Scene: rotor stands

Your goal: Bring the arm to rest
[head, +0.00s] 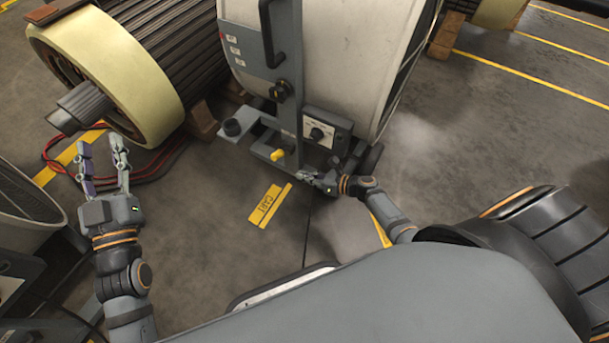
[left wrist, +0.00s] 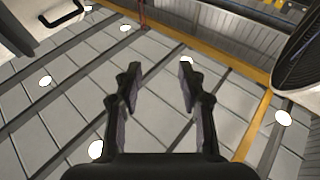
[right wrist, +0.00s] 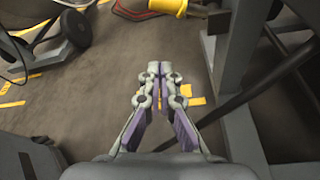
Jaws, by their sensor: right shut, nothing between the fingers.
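My left gripper (head: 102,147) is open and empty at the left of the head view, in front of the rotor. My right gripper (head: 302,175) is small in the head view, low in front of the white drum machine (head: 330,60). In the right wrist view its fingertips (right wrist: 160,68) meet with nothing between them, and floor lies beyond. The right forearm is partly hidden behind my own body in the head view.
A rotor with a cream end ring (head: 165,85) and grey shaft (head: 78,108) lies at the upper left. The drum machine's frame carries a yellow knob (head: 277,155) close to my right gripper. Red cables (head: 150,172) lie by the rotor. Open floor (head: 500,125) spreads to the right.

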